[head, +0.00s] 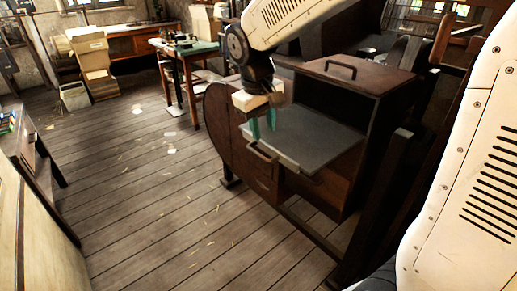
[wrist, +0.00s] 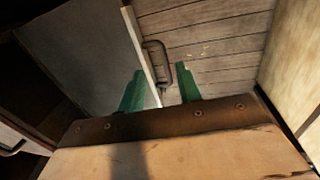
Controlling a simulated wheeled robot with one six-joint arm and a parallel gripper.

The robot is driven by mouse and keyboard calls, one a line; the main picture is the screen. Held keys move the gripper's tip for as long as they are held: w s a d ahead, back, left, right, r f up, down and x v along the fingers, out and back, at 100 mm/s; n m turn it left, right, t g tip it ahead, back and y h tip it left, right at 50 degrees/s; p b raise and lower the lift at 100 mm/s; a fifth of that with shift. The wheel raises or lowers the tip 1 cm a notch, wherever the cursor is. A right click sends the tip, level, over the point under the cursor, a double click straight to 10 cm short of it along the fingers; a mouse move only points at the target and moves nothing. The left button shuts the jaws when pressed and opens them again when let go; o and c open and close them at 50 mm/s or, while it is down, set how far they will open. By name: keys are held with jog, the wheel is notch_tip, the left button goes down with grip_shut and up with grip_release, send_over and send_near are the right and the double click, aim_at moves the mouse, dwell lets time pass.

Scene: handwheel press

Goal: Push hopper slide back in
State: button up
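The hopper slide (head: 312,143) is a flat grey panel sticking out of the dark wooden hopper box (head: 385,82). Its dark bar handle (head: 262,152) is on the front edge. In the wrist view the slide (wrist: 82,45) fills the upper left, and its handle (wrist: 164,52) shows beyond and between my green fingertips. My gripper (head: 263,126) is over the front edge of the slide, close to the handle. In the wrist view my gripper (wrist: 160,80) is open, with a gap between the fingers. I cannot tell whether a finger touches the handle.
A second handle (head: 341,68) is on top of the box. A rounded wooden panel (head: 222,125) stands left of the slide. The plank floor (head: 150,200) in front is open, with scattered scraps. A low shelf (head: 30,150) stands at the left and a green-topped table (head: 185,47) behind.

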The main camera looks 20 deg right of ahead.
aim_at(259, 154)
jog(key=shift+n, duration=0.3)
jog(key=w+f, duration=0.1)
jog(key=f, duration=0.2)
jog(key=w+f, duration=0.1)
jog(key=f, duration=0.2)
jog(key=w+f, duration=0.1)
jog(key=f, duration=0.2)
jog(key=shift+w+d+f, duration=0.15)
jog(key=shift+w+f, duration=0.15)
grip_shut()
